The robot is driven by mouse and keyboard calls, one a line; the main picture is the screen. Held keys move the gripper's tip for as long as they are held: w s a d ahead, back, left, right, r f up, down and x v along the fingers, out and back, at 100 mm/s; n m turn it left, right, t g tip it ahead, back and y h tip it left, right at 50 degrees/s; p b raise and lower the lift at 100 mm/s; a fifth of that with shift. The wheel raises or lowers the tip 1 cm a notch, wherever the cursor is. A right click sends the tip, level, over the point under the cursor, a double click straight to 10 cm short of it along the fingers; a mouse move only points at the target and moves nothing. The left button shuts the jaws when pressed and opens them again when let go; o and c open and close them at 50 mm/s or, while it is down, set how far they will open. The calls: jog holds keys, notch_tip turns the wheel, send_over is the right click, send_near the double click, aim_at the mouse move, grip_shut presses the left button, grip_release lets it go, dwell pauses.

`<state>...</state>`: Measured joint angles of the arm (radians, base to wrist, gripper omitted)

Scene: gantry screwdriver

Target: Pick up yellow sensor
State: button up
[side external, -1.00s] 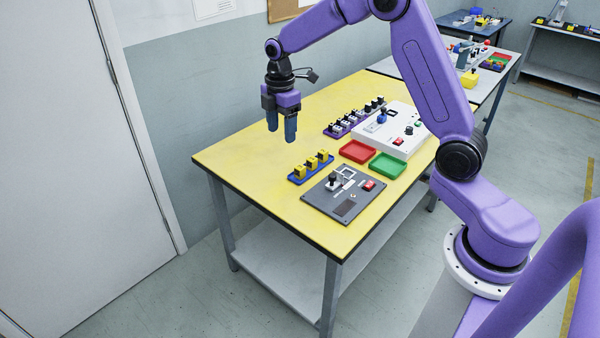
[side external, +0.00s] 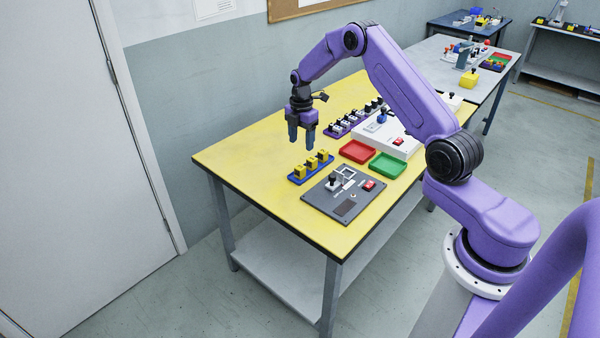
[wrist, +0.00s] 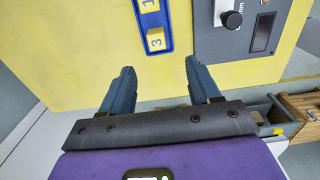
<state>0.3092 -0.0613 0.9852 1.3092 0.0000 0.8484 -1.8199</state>
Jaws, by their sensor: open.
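Several small yellow sensors with dark parts stand in a row on a blue tray in the side external view; the nearest yellow sensor (side external: 299,173) is at the left end. The blue tray (side external: 319,172) lies on the yellow table. My gripper (side external: 302,142) is open and empty, pointing down above and slightly behind the row. In the wrist view, my fingers (wrist: 159,70) are apart with bare table between them. The end of the blue tray (wrist: 167,20) lies just beyond the fingertips, with a numbered yellow piece (wrist: 156,41) on it.
A grey panel (side external: 343,206) with a knob and red switch lies beside the tray. The table's left part is clear.

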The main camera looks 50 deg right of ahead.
send_over(300, 167)
jog(key=f, duration=0.5)
jog(key=shift+s, duration=0.25)
jog(key=shift+w+d+f, duration=0.1)
jog(key=shift+w+f, duration=0.05)
jog(key=shift+f, duration=1.25)
jog(key=shift+w+f, duration=0.15)
jog(key=shift+f, duration=1.25)
grip_shut()
